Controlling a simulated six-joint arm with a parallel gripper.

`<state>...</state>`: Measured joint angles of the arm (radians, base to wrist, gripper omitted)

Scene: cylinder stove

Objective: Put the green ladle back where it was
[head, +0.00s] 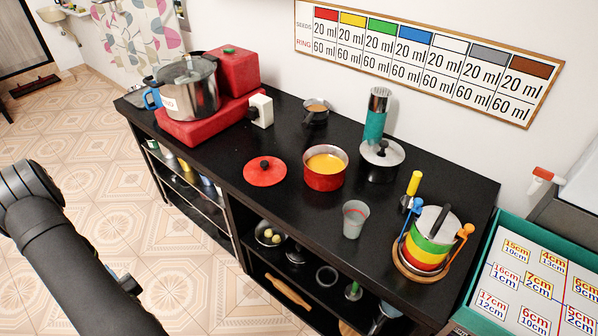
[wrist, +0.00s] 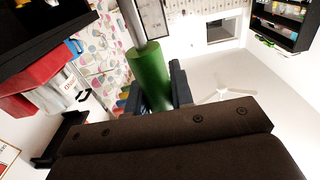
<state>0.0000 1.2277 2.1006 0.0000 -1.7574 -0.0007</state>
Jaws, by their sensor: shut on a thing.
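The ladle's green handle (wrist: 150,78) is in the wrist view, with a grey metal shaft (wrist: 132,20) running up out of the top of the picture. My gripper (wrist: 160,92) is shut on the green handle, one dark finger on each side. The ladle's bowl is out of view. In the head view my arm is at the lower left, and the held ladle cannot be made out there. A small green-handled item (head: 353,290) shows on the shelf below the black counter; I cannot tell what it is.
The black counter (head: 225,140) carries a steel pot (head: 193,92) on a red stove (head: 208,122), a red pot of yellow liquid (head: 324,180), a red lid (head: 265,172), a grey cup (head: 355,220) and a striped pot (head: 428,238). Open shelves lie below. A teal-edged box (head: 462,315) stands right.

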